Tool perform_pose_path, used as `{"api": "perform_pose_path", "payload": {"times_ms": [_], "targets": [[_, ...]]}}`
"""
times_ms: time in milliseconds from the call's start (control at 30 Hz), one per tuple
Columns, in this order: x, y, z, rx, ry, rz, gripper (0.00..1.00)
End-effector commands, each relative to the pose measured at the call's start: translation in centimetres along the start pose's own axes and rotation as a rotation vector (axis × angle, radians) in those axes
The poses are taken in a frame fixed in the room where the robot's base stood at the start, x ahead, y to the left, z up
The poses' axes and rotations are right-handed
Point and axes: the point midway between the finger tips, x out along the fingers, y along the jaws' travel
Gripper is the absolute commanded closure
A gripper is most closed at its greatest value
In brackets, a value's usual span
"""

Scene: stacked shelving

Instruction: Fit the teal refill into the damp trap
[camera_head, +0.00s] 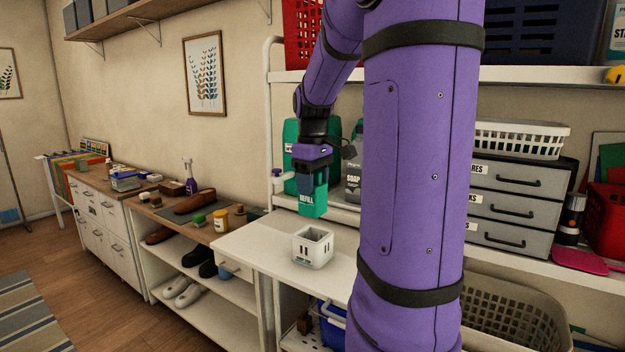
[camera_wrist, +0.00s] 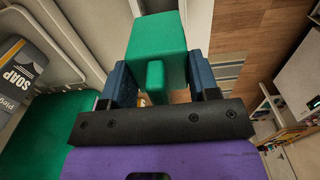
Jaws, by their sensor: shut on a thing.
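The teal refill (camera_head: 312,203), a block with a "REFILL" label, hangs upright from my gripper (camera_head: 314,185). My gripper is shut on it; in the wrist view the teal refill (camera_wrist: 157,50) sits between the two blue fingers (camera_wrist: 159,82). The damp trap (camera_head: 313,248) is a small white open-topped box with dark slots, standing on the white shelf top. The refill is above the trap with a visible gap between them. The trap cannot be made out in the wrist view, where the refill covers the middle.
A large green container (camera_head: 291,150) and a grey soap bottle (camera_head: 354,180) stand behind my gripper; the soap bottle also shows in the wrist view (camera_wrist: 22,72). The white shelf top (camera_head: 262,246) is clear left of the trap. A wooden bench (camera_head: 205,232) with shoes and bottles lies further left.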

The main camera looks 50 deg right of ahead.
Motion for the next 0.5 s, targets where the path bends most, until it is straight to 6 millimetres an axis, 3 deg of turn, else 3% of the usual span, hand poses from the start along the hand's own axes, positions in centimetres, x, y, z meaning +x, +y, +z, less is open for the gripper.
{"api": "perform_pose_path", "payload": {"times_ms": [500], "targets": [[3.4, 0.0, 0.0, -0.001, -0.001, -0.001, 0.71]]}}
